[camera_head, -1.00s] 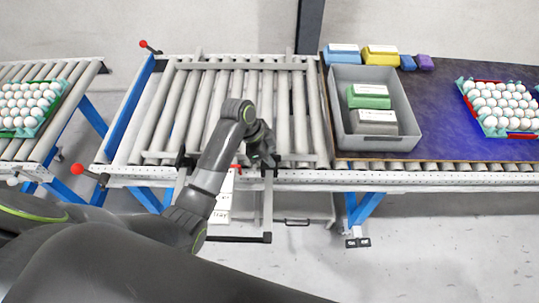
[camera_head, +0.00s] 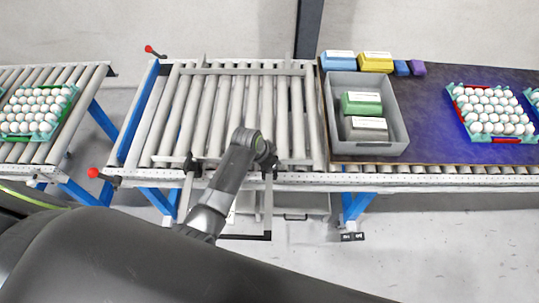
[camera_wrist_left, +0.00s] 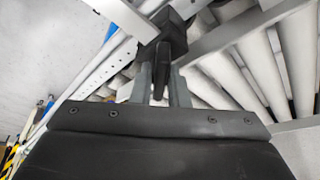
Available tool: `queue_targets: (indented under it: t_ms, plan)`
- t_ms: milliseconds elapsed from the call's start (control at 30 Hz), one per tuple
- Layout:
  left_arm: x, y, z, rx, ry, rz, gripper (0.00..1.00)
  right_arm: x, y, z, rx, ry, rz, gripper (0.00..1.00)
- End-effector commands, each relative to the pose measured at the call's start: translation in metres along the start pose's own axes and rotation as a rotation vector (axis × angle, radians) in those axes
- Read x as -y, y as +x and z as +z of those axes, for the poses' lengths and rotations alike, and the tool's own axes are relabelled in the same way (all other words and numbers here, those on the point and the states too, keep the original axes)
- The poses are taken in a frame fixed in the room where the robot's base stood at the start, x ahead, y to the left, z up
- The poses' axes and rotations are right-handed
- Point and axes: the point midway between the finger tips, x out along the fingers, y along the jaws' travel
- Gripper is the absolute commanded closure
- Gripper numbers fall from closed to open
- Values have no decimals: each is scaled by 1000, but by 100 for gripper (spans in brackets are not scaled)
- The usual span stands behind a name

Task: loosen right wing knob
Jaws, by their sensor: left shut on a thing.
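The right wing knob (camera_head: 270,168) is a small dark part on the front rail of the roller conveyor, partly hidden by my left wrist. The left wing knob (camera_head: 191,166) sits on the same rail further left, with no gripper at it. My left gripper (camera_wrist_left: 161,82) is at the right knob, mostly hidden in the head view. In the left wrist view its two grey fingers are shut on the black wing of the right knob (camera_wrist_left: 165,58), below a dark clamp block. My right gripper is not in view.
The roller conveyor (camera_head: 225,174) has no tray on its rollers. A grey bin (camera_head: 400,125) with green and grey boxes stands right of it. Egg trays (camera_head: 456,99) are on the dark table at right and on the left conveyor. Red-knobbed levers (camera_head: 94,172) stick out at the conveyor's left end.

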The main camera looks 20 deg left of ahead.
Motion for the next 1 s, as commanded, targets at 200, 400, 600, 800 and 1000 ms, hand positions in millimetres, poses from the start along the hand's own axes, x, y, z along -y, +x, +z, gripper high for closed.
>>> queue_targets:
  t_ms: [200,400,600,800,1000]
  plan:
    - [-1,-4,-2,-1,-188,-78,100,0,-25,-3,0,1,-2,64]
    - [0,-3,-2,-2,-359,-150,100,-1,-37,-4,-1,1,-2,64]
    - [0,-2,-2,-3,-512,-213,100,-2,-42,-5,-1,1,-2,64]
    - [0,-1,-2,-3,-628,-262,100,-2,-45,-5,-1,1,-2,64]
    - [0,-1,-2,-4,-700,-291,100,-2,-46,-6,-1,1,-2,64]
